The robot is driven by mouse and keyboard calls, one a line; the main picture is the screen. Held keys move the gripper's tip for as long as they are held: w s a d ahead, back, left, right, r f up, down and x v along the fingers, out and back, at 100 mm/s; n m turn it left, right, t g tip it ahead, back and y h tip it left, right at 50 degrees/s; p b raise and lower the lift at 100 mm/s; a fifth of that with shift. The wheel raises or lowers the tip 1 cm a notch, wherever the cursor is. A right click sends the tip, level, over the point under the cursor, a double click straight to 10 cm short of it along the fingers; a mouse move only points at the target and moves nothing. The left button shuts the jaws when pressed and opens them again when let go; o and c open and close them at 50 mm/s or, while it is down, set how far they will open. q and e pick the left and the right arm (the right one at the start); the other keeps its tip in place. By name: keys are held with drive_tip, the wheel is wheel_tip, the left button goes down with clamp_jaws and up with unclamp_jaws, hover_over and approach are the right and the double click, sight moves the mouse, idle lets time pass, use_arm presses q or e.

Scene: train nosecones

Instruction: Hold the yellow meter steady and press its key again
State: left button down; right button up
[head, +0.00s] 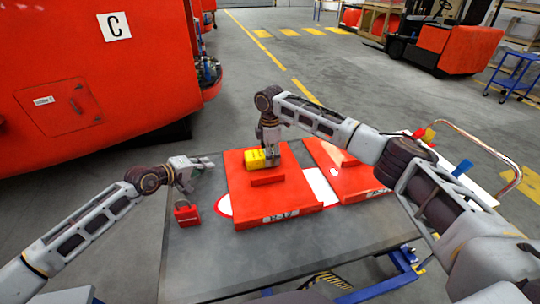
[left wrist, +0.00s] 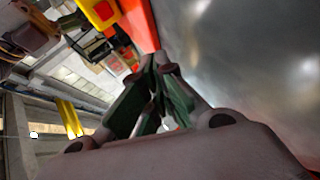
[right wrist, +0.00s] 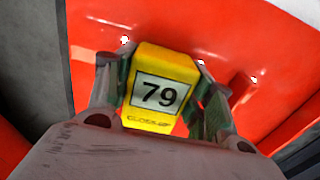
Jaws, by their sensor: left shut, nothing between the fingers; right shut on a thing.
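The yellow meter (head: 254,160) is on the red panel (head: 247,208) on the table. In the right wrist view the meter (right wrist: 165,88) shows a display reading 79, with small dark lettering below it. My right gripper (head: 270,160) comes from above and is shut on the meter, one finger on each side (right wrist: 160,70). My left gripper (head: 209,162) is shut and empty, to the left of the meter and apart from it. In the left wrist view its fingers (left wrist: 158,65) are together, and the yellow meter (left wrist: 100,12) shows at the top edge.
A red padlock-shaped piece (head: 186,214) lies on the grey table (head: 200,260) below my left gripper. A second red panel (head: 345,180) lies to the right. A large red train nose (head: 90,80) stands at the left. The table's front left is clear.

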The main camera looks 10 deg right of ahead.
sight(231, 168)
use_arm(q)
drive_tip(key=shift+s+m, duration=0.1)
drive_tip(key=shift+m, duration=0.3)
use_arm(e)
drive_tip(key=shift+s+f, duration=0.1)
drive_tip(key=shift+f, duration=0.1)
use_arm(q)
drive_tip(key=shift+d, duration=0.1)
drive_tip(key=shift+d, duration=4.3)
drive_tip(key=shift+d, duration=0.7)
use_arm(e)
drive_tip(key=shift+r, duration=0.1)
use_arm(q)
drive_tip(key=shift+a, duration=0.6)
drive_tip(key=shift+a, duration=0.1)
drive_tip(key=shift+a, duration=2.95)
